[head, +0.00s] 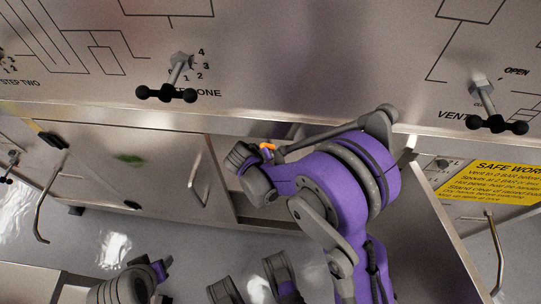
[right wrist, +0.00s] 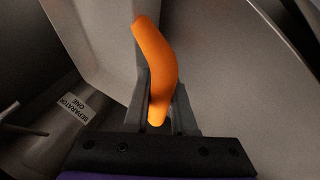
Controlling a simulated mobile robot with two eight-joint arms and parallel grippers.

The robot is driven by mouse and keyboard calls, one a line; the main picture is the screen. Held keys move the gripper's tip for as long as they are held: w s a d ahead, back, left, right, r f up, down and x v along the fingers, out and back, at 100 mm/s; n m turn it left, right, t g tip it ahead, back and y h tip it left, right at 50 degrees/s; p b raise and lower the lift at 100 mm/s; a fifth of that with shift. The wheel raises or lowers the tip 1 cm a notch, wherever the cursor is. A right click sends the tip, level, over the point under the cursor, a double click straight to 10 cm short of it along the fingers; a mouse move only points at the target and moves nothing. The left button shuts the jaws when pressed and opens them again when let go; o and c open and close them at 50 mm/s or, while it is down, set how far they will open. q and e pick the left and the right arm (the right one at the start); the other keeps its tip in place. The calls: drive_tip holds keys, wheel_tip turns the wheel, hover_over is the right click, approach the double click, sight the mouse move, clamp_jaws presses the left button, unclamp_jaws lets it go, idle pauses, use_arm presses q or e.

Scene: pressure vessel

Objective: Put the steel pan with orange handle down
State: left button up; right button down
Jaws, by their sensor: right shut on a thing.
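The orange handle (right wrist: 155,65) stands between the fingers of my right gripper (right wrist: 160,108) in the right wrist view. The gripper is shut on it, near its lower end. In the head view a small piece of the orange handle (head: 267,147) shows beside my purple right arm, in front of the open compartment below the panel. The steel pan's body cannot be told apart from the grey metal surfaces around it. My left gripper is not seen; only grey and purple arm parts show at the bottom of the head view.
A steel panel with black-handled valves (head: 167,94) overhangs the compartment. A closed cabinet door (head: 120,165) is on the left. An open door (head: 440,225) and a yellow safety sign (head: 490,180) are on the right. A "SEPARATOR ONE" label (right wrist: 66,106) shows in the wrist view.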

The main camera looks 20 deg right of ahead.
drive_tip(key=shift+w+d, duration=0.7)
drive_tip(key=shift+w, duration=0.3)
drive_tip(key=f, duration=0.2)
drive_tip(key=w+b, duration=0.1)
drive_tip(key=shift+d+f, duration=0.3)
drive_tip(key=shift+f, duration=0.5)
drive_tip(key=shift+s, duration=0.1)
